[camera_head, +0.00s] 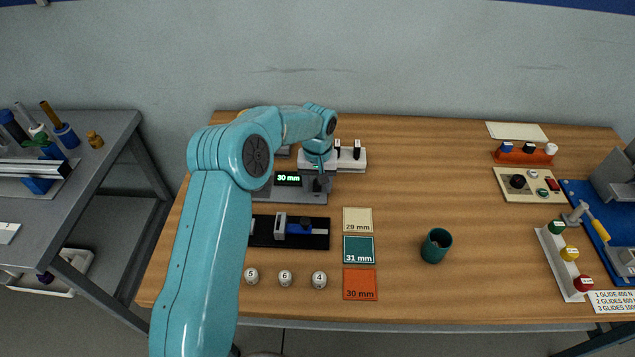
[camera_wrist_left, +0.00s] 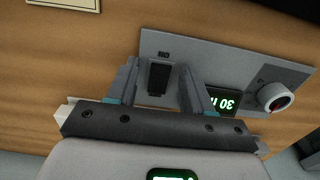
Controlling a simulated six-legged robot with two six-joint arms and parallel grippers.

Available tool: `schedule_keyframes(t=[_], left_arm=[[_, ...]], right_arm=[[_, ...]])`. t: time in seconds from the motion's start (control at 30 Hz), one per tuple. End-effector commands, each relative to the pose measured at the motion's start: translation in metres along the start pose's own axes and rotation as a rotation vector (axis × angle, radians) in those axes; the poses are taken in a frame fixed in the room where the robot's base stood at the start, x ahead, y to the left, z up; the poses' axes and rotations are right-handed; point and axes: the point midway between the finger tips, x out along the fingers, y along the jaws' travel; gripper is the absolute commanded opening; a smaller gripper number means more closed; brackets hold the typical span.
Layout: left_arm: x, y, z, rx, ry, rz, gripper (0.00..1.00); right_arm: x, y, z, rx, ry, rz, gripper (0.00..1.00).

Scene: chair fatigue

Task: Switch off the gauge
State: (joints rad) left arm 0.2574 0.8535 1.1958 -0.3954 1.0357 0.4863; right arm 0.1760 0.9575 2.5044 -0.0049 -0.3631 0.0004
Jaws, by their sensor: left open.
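The gauge (camera_head: 300,195) is a grey box near the back of the table, with its green display (camera_head: 288,179) lit and reading 30 mm. In the left wrist view the gauge (camera_wrist_left: 222,66) appears upside down, with a black switch (camera_wrist_left: 159,79) beside a small ON label, the lit display (camera_wrist_left: 222,101) and a round knob (camera_wrist_left: 273,97). My left gripper (camera_wrist_left: 158,68) is open, its two fingers on either side of the switch in that view; I cannot tell whether they touch it. In the head view the left gripper (camera_head: 319,177) is over the gauge's right part. My right gripper is not in view.
In front are a black slide fixture (camera_head: 262,232), numbered balls (camera_head: 285,278) and coloured cards (camera_head: 359,250). A teal cup (camera_head: 436,245) stands to the right, with bare table around it.

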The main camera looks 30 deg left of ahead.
Motion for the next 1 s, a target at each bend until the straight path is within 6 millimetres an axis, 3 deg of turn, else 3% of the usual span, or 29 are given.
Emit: schedule_keyframes(t=[0.27, 0.43, 0.67, 0.83, 1.0], left_arm=[[0.002, 0.0, -0.001, 0.0, 0.001, 0.0, 0.51], [0.002, 0.0, -0.001, 0.0, 0.0, 0.0, 0.0], [-0.001, 0.0, -0.002, -0.002, -0.018, -0.002, 0.0], [-0.005, 0.0, -0.006, -0.004, -0.105, -0.004, 0.0], [-0.001, 0.0, -0.01, -0.005, -0.184, -0.004, 0.0]], right_arm=[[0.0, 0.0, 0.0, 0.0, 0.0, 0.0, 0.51], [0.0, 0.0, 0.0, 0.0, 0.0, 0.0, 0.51], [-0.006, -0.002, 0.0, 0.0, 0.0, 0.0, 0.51], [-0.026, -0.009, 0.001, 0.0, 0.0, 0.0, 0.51], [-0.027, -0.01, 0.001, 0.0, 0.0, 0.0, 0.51]])
